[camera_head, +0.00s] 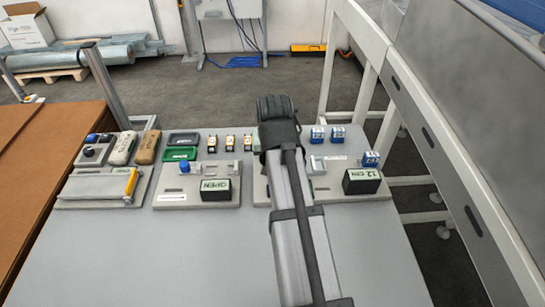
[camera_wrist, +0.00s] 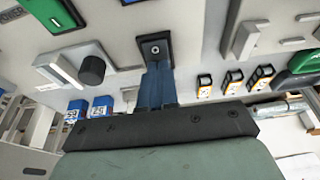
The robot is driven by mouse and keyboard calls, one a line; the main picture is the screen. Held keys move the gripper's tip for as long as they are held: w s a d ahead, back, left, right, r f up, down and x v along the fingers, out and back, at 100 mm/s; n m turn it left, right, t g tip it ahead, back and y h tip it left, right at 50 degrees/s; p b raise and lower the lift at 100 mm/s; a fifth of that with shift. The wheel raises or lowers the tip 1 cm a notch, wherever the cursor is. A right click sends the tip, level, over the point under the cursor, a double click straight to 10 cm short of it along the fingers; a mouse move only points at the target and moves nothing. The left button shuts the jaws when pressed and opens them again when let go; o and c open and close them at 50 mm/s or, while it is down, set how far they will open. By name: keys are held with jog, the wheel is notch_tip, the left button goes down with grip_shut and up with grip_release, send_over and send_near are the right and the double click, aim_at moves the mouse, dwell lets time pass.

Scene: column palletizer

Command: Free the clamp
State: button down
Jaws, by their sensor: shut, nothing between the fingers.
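In the wrist view my gripper (camera_wrist: 157,72) has its two blue fingers together with nothing between them. The fingertips are close to a small black square block with a bolt (camera_wrist: 155,50); I cannot tell whether they touch it. A black round knob (camera_wrist: 92,70) with a pale block (camera_wrist: 58,70) is beside them on a light plate. The middle fixture (camera_head: 170,202) has a blue piece (camera_head: 184,167) and a pale lever. I cannot tell surely which part is the clamp.
A display (camera_head: 216,190) stands on the middle fixture, another (camera_head: 362,181) on the right one. A yellow-handled fixture (camera_head: 132,182) is at left. The table front (camera_head: 170,260) is clear.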

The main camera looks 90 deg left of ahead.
jog(key=shift+r, duration=0.55)
jog(key=d+v, duration=0.2)
jog(key=v, duration=1)
